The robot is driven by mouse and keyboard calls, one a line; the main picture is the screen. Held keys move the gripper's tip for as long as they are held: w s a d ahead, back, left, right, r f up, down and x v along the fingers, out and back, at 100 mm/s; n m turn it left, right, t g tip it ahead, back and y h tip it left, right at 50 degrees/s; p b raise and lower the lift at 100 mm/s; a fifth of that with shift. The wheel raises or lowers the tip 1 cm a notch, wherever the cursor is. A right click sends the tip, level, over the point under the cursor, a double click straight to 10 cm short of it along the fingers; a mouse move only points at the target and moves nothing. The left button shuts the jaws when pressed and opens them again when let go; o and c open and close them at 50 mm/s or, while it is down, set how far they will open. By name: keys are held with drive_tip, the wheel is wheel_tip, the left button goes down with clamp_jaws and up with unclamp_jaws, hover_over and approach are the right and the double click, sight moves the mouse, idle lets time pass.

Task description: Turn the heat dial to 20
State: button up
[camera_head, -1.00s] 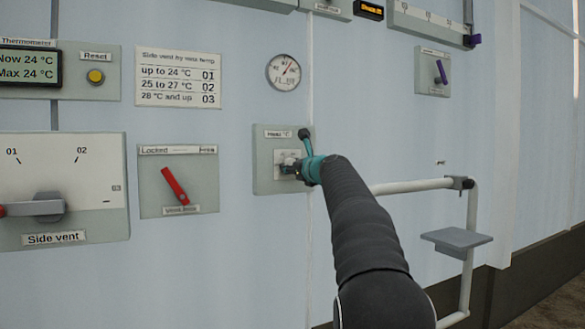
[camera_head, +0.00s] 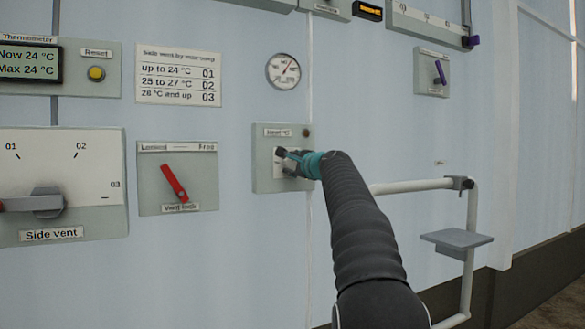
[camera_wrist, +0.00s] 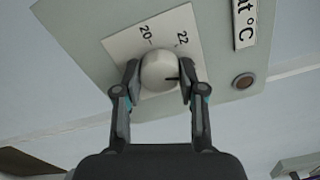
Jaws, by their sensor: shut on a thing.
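The heat dial is a pale round knob (camera_wrist: 160,68) on a white scale plate, seen close up in the wrist view. The marks 20 and 22 show above it there, in tilted print. A short dark mark on the knob's right side points toward the right finger, away from the 20. Other scale marks are hidden. My gripper (camera_wrist: 160,75) is shut on the knob, one finger on each side. In the head view my gripper (camera_head: 290,160) is at the heat panel (camera_head: 264,150) and covers most of the dial.
Left of the heat panel is a panel with a red lever (camera_head: 174,183), and further left the side vent dial (camera_head: 47,203). A round gauge (camera_head: 283,71) hangs above. A white pipe rail (camera_head: 415,186) with a grey shelf (camera_head: 457,241) stands to the right.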

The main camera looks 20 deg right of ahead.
drive_tip(key=n+b, duration=0.1)
drive_tip(key=n, duration=0.4)
drive_tip(key=shift+n, duration=0.3)
drive_tip(key=n+b, duration=0.1)
drive_tip(key=n, duration=0.4)
drive_tip(key=shift+b, duration=0.4)
drive_tip(key=n+b, duration=0.1)
drive_tip(key=n, duration=0.4)
drive_tip(key=shift+r+n, duration=0.1)
drive_tip(key=shift+n, duration=0.3)
drive_tip(key=n, duration=0.5)
drive_tip(key=shift+b, duration=0.4)
drive_tip(key=shift+n, duration=0.3)
drive_tip(key=o, duration=1.2)
drive_tip(key=shift+c, duration=0.2)
drive_tip(key=shift+s+r, duration=0.1)
